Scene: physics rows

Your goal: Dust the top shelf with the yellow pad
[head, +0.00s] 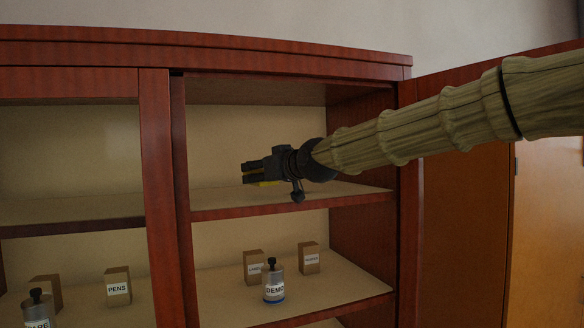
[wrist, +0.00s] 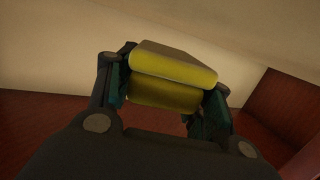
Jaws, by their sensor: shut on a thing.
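The yellow pad (wrist: 172,78) is held between the two fingers of my gripper (wrist: 165,95) in the wrist view. In the head view a thin strip of the pad (head: 262,183) shows under my gripper (head: 252,172). My gripper is inside the right cabinet bay, a little above the top shelf (head: 225,198), pointing left. The shelf is bare where it shows. I cannot tell whether the pad touches the shelf.
A red-brown upright (head: 160,190) divides the bays, left of my gripper. The right door (head: 465,220) stands open beneath my arm. The lower shelf (head: 340,290) holds a DEMS-labelled bottle (head: 273,283) and small boxes (head: 309,258). A PENS box (head: 117,287) stands in the left bay.

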